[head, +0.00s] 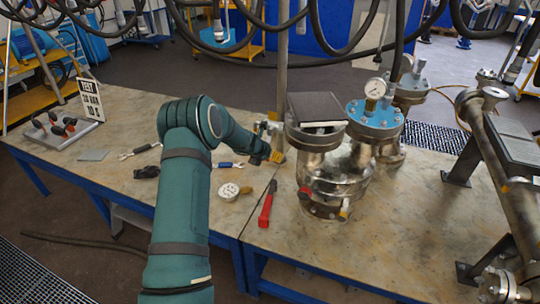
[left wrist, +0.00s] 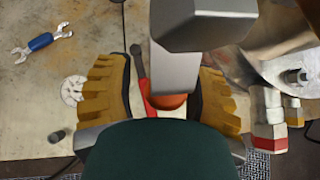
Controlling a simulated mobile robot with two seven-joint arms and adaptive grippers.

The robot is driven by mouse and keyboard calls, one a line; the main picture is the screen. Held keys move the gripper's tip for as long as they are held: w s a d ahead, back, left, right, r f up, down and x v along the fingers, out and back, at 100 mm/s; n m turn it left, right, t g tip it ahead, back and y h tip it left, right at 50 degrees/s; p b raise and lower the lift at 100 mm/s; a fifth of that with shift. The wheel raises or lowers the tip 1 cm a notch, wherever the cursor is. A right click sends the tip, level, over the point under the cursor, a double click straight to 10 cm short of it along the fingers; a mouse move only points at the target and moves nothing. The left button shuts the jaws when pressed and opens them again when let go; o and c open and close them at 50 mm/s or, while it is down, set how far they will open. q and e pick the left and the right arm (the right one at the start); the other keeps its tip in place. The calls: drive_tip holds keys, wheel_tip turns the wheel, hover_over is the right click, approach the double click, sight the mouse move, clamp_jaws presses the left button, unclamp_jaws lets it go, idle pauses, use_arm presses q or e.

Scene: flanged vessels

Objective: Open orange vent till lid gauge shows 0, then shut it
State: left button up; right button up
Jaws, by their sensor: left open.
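The flanged vessel (head: 335,185) stands on the table with a blue lid (head: 375,122). The lid's round gauge (head: 375,88) has a white face; its reading is too small to tell. My left gripper (head: 272,152) is left of the vessel, with its jaws open. In the left wrist view its yellow pads stand apart (left wrist: 165,105). A rounded orange end (left wrist: 168,101) under a grey part (left wrist: 178,72) shows between them; I cannot tell whether it is the vent or whether a pad touches it. Red (left wrist: 268,132) and yellow (left wrist: 293,112) fittings sit low on the vessel. My right gripper is out of view.
A red-handled tool (head: 266,207), a loose gauge (head: 229,191) and a blue-handled wrench (left wrist: 40,42) lie on the table. A sign (head: 91,100) and a tool tray (head: 58,131) stand at the left. A dark plate (head: 317,107) covers the neighbouring flange. Pipework (head: 505,175) fills the right.

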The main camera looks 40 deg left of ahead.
use_arm(q)
drive_tip(key=v, duration=1.1)
drive_tip(key=shift+s+r, duration=0.15)
drive_tip(key=s+d+f+m+g+h, duration=0.15)
drive_tip(key=s+d+f+m, duration=0.25)
drive_tip(key=d+f+m, duration=0.4)
drive_tip(key=s+d+f+m+g, duration=0.35)
drive_tip(key=d+f+m, duration=0.25)
drive_tip(key=d, duration=0.4)
drive_tip(key=s+d+f+m+g+h, duration=0.1)
drive_tip(key=s+d+f+m, duration=0.2)
drive_tip(key=s+d+m, duration=0.5)
drive_tip(key=s+d+f+m+g+h, duration=0.1)
drive_tip(key=s+d+f+m, duration=0.2)
drive_tip(key=s+d+m, duration=0.6)
drive_tip(key=d+m, duration=0.2)
drive_tip(key=m, duration=0.1)
drive_tip(key=shift+s+d+m+h, duration=0.15)
drive_tip(key=shift+d+m+h, duration=0.2)
drive_tip(key=shift+d+m, duration=0.05)
